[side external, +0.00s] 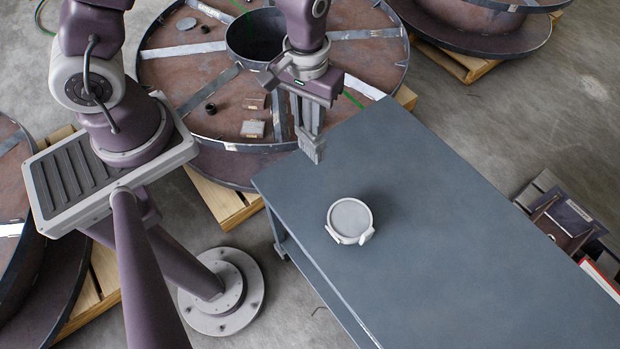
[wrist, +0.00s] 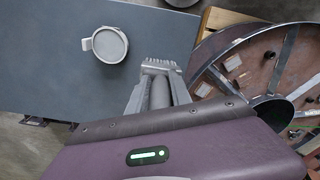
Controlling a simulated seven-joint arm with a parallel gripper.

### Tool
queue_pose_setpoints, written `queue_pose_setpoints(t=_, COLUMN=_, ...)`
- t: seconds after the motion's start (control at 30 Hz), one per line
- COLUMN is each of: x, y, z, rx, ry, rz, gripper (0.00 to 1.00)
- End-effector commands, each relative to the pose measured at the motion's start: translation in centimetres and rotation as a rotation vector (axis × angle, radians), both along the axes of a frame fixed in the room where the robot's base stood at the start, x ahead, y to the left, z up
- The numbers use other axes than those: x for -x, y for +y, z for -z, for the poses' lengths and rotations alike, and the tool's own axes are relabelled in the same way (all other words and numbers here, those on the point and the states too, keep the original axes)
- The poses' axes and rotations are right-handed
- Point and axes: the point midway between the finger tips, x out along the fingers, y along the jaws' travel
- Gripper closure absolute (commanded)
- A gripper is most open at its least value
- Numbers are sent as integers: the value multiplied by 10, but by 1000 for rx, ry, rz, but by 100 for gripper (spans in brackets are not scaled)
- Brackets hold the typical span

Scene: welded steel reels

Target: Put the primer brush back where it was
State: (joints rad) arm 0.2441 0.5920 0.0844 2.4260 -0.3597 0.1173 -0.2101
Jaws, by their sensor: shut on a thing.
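My gripper (side external: 311,142) points down, near the table's corner nearest the big reel. It is shut on a narrow grey piece, which I take to be the primer brush; the fingers hide most of it. In the wrist view the fingers (wrist: 160,72) come together at a pale, toothed end, and brush and fingertips are hard to tell apart. A round white pot (side external: 350,219) with a grey top or contents stands on the table, apart from the gripper. The pot also shows in the wrist view (wrist: 107,45), to the left of the fingers.
The blue-grey table (side external: 450,250) is otherwise bare. Behind the gripper, a steel reel (side external: 185,70) lies on a wooden pallet (side external: 222,200). Small blocks (side external: 253,129) and black cylinders (side external: 211,108) lie on its face. A dark box (side external: 572,222) stands at the right.

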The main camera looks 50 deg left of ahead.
Motion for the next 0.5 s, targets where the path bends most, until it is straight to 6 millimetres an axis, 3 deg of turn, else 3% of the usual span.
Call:
queue_pose_setpoints(t=0.2, x=0, y=1, z=28, rx=-2, ry=10, rz=-1, gripper=100)
queue_pose_setpoints(t=0.5, x=0, y=1, z=89, rx=-2, ry=12, rz=-2, gripper=100)
